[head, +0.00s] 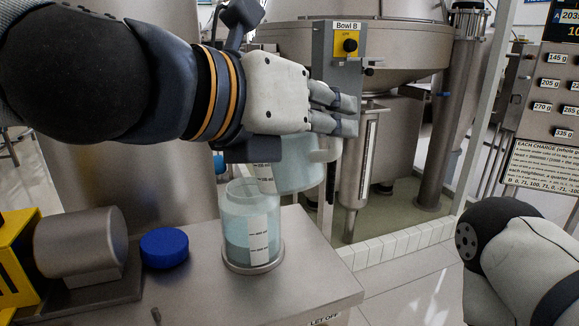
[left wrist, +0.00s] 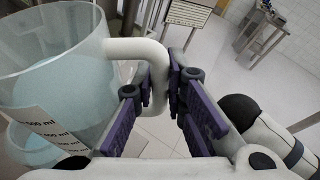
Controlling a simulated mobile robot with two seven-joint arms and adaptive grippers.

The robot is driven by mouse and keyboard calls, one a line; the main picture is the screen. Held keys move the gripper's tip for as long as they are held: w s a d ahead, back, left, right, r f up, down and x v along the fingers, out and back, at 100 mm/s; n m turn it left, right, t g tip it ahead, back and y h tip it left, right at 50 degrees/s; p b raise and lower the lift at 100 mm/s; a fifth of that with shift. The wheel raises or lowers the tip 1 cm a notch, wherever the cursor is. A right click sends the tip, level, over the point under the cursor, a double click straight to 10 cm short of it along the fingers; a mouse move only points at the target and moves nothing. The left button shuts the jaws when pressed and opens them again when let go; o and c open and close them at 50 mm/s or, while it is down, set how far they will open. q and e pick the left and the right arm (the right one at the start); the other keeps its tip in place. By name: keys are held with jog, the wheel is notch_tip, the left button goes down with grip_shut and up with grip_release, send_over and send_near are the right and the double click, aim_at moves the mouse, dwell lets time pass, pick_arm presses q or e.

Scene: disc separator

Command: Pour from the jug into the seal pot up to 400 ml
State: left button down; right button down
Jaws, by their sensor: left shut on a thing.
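The jug (head: 297,177) is a clear pale-blue vessel with a white scale strip. It hangs tilted above and to the right of the seal pot (head: 236,209), its lower left side at the pot's mouth. My left gripper (head: 345,115) is shut on the jug's white handle (left wrist: 136,48). Bluish liquid shows in the jug in the left wrist view (left wrist: 62,88). The seal pot stands upright on a metal stand and holds bluish liquid in its lower part. Its marks are too small to read surely. I cannot tell if liquid is flowing. My right gripper is out of view.
A blue cap (head: 164,248) lies on the steel bench (head: 210,300), left of the pot. A yellow-framed metal cylinder (head: 80,243) stands further left. The Bowl B post (head: 345,75) and large steel bowl (head: 405,38) stand behind. My right arm is at lower right.

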pick_arm(q)
jog(key=shift+d+r, duration=0.1)
dwell(0.5)
jog(key=shift+r, duration=0.1)
jog(key=shift+r+n, duration=0.15)
jog(key=shift+n, duration=0.25)
jog(key=shift+h, duration=0.3)
jog(key=shift+r, duration=0.25)
jog(key=shift+r+n+g, duration=0.15)
jog(key=shift+n+g, duration=0.15)
jog(key=shift+n, duration=0.1)
jog(key=shift+r, duration=0.2)
